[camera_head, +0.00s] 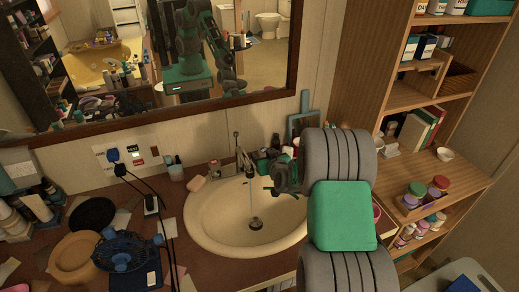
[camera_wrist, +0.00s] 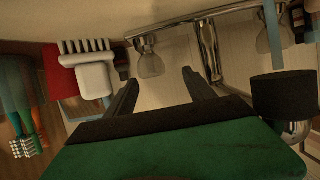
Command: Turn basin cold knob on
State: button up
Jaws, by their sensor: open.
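The cream basin (camera_head: 205,222) is set in the counter, with a chrome faucet (camera_head: 239,155) at its back edge. A pale bluish streak (camera_head: 250,192) below the spout looks like running water, but I cannot be sure. In the wrist view, a clear knob (camera_wrist: 149,62) hangs from the chrome faucet bar (camera_wrist: 180,14). It lies beyond and between my fingertips, apparently untouched. I cannot tell whether it is the cold knob. My gripper (camera_head: 269,190) is open and empty over the basin's right rear rim; its fingers show in the wrist view (camera_wrist: 160,80).
A white brush (camera_wrist: 92,78) is close left of my fingers; a dark cylinder (camera_wrist: 284,95) is close right. Small items crowd the counter behind my gripper. A wooden shelf (camera_head: 455,185) stands right. A mirror (camera_head: 130,75) hangs above. The basin's inside is clear.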

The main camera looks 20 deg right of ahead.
aim_at(264, 150)
jog(key=w, duration=0.1)
jog(key=w+d+f, duration=0.1)
jog(key=w, duration=0.1)
jog(key=shift+w+d+f, duration=0.3)
jog(key=shift+w+f, duration=0.15)
jog(key=shift+w, duration=0.15)
jog(key=shift+c, duration=0.2)
jog(key=c, duration=1.3)
jog(key=f+y+b, duration=0.1)
jog(key=b, duration=0.1)
jog(key=shift+d+n+b, duration=0.15)
jog(key=shift+n+b, duration=0.25)
jog(key=n+y+b, duration=0.1)
jog(key=b, duration=0.2)
jog(key=shift+r+y, duration=0.1)
jog(key=shift+y, duration=0.2)
jog(key=shift+r+n+y+b, duration=0.3)
jog(key=shift+r+n+y, duration=0.1)
jog(key=shift+n+y, duration=0.15)
